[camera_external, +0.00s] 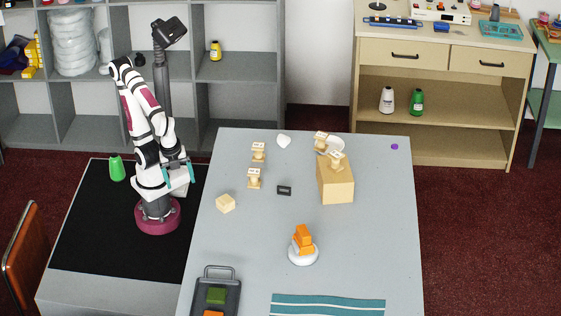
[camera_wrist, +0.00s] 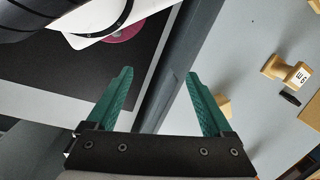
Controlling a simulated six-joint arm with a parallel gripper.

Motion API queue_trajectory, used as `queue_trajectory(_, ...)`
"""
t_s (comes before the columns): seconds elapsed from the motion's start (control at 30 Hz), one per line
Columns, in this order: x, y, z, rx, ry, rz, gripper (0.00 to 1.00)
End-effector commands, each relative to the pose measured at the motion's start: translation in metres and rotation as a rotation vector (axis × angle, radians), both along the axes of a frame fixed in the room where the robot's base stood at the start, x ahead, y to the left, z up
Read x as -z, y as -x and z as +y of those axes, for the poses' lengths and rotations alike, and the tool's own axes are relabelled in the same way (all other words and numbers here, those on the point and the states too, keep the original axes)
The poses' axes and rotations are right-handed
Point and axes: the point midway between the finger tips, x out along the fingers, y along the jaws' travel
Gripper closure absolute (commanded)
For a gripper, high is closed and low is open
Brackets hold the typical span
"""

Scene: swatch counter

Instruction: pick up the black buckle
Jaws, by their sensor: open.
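The black buckle (camera_external: 284,190) is a small dark rectangular piece lying flat on the grey table (camera_external: 350,245), left of the large wooden block. In the wrist view the buckle (camera_wrist: 290,98) shows near the right edge, beside a wooden stamp (camera_wrist: 285,70). My gripper (camera_external: 179,176) is at the table's left edge, well left of the buckle and apart from it. Its two teal fingers are spread with nothing between them, as the wrist view of the gripper (camera_wrist: 160,74) also shows.
Wooden stamps (camera_external: 254,179) (camera_external: 258,151) stand left of the buckle, and a wooden cube (camera_external: 226,203) lies nearer my arm. A large wooden block (camera_external: 337,188) carries a stamp on the right. Orange blocks (camera_external: 304,236) sit on a white dish in front.

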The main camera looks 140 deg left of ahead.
Motion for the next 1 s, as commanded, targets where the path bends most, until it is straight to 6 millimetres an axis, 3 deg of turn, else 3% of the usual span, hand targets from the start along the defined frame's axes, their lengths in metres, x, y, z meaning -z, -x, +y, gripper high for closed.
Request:
queue_trajectory(0.37, 0.0, 0.0, 0.0, 0.0, 0.0, 0.0, 0.15)
queue_trajectory(0.4, 0.0, 0.0, 0.0, 0.0, 0.0, 0.0, 0.07)
queue_trajectory(0.67, -0.003, -0.003, 0.001, 0.002, 0.002, 0.001, 0.07)
queue_trajectory(0.77, -0.029, -0.037, 0.01, 0.023, 0.022, 0.017, 0.07)
queue_trajectory(0.83, -0.06, -0.081, 0.032, 0.066, 0.054, 0.037, 0.07)
queue_trajectory(0.9, -0.087, -0.129, 0.07, 0.13, 0.092, 0.047, 0.07)
queue_trajectory(1.0, -0.109, -0.178, 0.137, 0.236, 0.137, 0.043, 0.07)
